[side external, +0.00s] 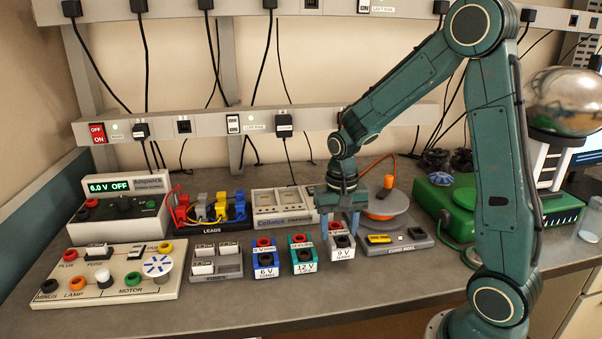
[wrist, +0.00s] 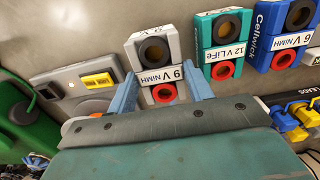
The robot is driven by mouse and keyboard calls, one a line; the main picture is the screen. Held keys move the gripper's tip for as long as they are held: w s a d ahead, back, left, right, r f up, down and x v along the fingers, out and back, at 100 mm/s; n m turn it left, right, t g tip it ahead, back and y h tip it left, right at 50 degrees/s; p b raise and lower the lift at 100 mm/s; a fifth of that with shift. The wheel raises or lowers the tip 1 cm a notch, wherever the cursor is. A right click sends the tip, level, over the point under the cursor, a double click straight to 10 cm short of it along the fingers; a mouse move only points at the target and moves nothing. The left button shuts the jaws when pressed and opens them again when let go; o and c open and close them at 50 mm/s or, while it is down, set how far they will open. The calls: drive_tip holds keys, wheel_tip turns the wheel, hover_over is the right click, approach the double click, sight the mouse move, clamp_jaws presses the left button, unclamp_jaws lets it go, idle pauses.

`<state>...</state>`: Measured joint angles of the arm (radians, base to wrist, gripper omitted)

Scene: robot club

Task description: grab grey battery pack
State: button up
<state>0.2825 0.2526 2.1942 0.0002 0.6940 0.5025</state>
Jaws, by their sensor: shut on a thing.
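The grey battery pack (side external: 342,254), labelled 9 V NiMH, stands upright at the right end of a row of packs, with one red and one black terminal on top. In the wrist view the grey pack (wrist: 152,52) sits between the two blue fingers. My gripper (side external: 341,229) points down from above and is shut on it; the gripper also shows in the wrist view (wrist: 158,88). The pack appears to be at bench level; I cannot tell whether its underside touches the bench.
A teal 12 V pack (side external: 303,255) and a blue 6 V pack (side external: 265,260) stand to the left. A charger (side external: 283,202) and leads rack (side external: 212,222) are behind. The front bench strip (side external: 290,300) is clear.

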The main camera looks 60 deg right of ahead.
sight(338, 232)
wheel_tip(338, 232, up, 18)
drive_tip(key=shift+f, duration=0.25)
idle(0.7)
